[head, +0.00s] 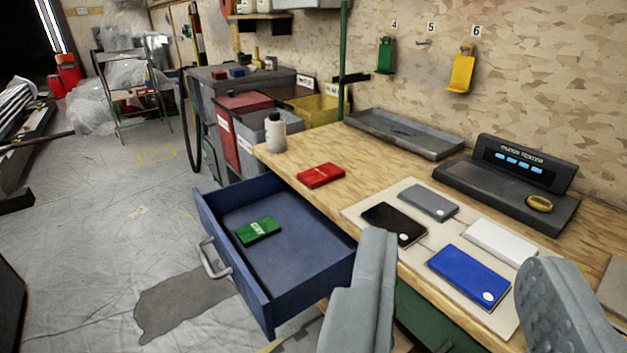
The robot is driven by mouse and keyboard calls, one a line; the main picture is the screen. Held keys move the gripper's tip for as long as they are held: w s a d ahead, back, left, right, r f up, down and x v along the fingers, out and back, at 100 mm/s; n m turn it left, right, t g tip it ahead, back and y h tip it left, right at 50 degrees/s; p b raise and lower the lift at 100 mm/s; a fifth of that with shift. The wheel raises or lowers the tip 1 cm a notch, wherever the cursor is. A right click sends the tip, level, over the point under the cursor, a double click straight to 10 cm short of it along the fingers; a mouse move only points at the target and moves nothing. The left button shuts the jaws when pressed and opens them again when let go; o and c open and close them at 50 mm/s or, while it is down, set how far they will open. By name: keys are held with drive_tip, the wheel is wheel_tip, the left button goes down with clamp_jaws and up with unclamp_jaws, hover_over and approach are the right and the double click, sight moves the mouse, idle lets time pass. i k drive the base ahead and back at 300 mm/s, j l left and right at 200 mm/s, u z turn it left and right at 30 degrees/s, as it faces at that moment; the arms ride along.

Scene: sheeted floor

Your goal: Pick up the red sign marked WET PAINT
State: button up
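A flat red piece (321,175) lies on the wooden bench top near its left edge, just behind the open drawer. It bears small lettering that I cannot read, so I cannot tell whether it says WET PAINT. My gripper (460,252) is open, its two grey fingers wide apart at the lower right with nothing held between them. It is in front of and to the right of the red piece, clear of it.
A blue drawer (225,279) stands open with a green labelled piece (258,230) inside. A pale board (362,212) holds black, grey, white and blue slabs. A white bottle (275,132), grey tray (400,134) and dark device (508,190) stand on the bench.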

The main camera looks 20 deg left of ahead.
sight(314, 178)
drive_tip(key=i+u, duration=0.2)
drive_tip(key=i, duration=0.2)
drive_tip(key=i+l+u, duration=0.2)
drive_tip(key=i, duration=0.15)
drive_tip(key=i+l+u, duration=0.2)
drive_tip(key=i, duration=0.15)
